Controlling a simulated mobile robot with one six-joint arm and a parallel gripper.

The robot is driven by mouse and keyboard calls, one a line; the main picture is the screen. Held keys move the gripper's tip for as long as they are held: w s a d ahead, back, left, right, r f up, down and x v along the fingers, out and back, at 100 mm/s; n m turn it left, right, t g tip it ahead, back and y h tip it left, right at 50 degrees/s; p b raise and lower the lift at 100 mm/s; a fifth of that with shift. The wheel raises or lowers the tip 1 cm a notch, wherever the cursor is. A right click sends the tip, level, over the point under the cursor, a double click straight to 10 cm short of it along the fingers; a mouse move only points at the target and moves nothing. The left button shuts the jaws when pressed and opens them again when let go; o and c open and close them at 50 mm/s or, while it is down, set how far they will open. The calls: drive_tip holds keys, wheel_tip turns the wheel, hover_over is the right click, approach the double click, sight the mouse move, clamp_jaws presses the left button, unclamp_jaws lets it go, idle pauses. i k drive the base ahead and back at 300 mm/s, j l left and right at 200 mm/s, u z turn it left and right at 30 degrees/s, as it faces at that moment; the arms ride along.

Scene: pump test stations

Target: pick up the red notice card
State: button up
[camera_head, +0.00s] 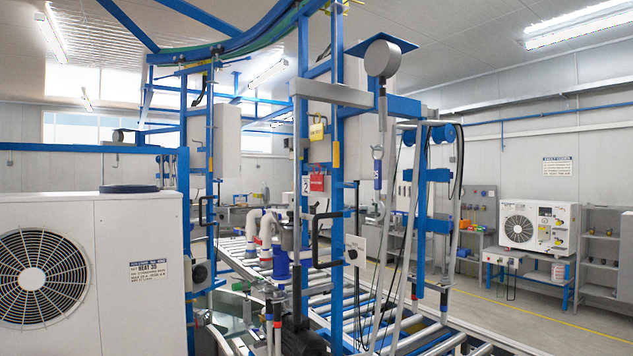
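A small red card (317,182) hangs on the blue frame of the pump station near the middle of the head view. It is upright, with faint light markings too small to read. It sits just right of a white plate marked 2 (305,186) and below a yellow tag (316,132). A blue upright post stands close beside it. My gripper does not show in this view.
A white fan unit (100,270) fills the left foreground. Blue posts, hoses and black handles crowd around the card. A roller conveyor (440,338) runs along the lower middle. Open floor (560,325) with a yellow line lies at the right, before benches and shelves.

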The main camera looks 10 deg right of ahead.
sight(316, 180)
drive_tip(key=i+j+u, duration=0.45)
drive_tip(key=i+u, duration=0.2)
drive_tip(key=i, duration=0.25)
drive_tip(key=i+j+u, duration=0.1)
drive_tip(key=i+u, duration=0.25)
drive_tip(key=i+j+z, duration=0.15)
drive_tip(key=i+z, duration=0.2)
drive_tip(key=i, duration=0.3)
drive_tip(key=i+j+z, duration=0.4)
drive_tip(key=i, duration=0.25)
drive_tip(key=i+j+z, duration=0.35)
drive_tip(key=i, duration=0.25)
drive_tip(key=j, duration=0.1)
